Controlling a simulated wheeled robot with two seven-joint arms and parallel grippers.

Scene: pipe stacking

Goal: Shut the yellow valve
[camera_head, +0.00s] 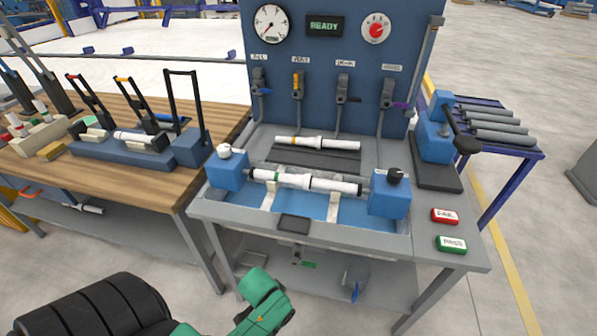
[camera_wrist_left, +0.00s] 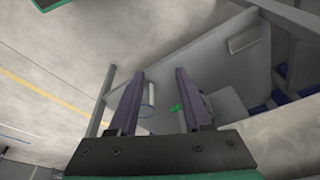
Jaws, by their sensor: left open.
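The yellow valve (camera_head: 297,82) is on the blue upright panel, second from the left in a row of valves. Its yellow handle looks roughly upright, in line with its pipe. My left gripper (camera_wrist_left: 160,74) shows in the left wrist view with its two dark fingers spread apart and nothing held between them. It is away from the yellow valve, which is not in the wrist view. In the head view the gripper's fingers are not visible; only green and black arm parts show low in the picture. My right gripper is not in view.
The panel (camera_head: 330,110) stands behind a grey bench (camera_head: 285,232) with a white pipe (camera_head: 310,181) between blue clamp blocks. Blue, black and purple valve handles flank the yellow one. A wooden table (camera_head: 185,178) stands left; red and green buttons (camera_head: 448,230) sit at the right front.

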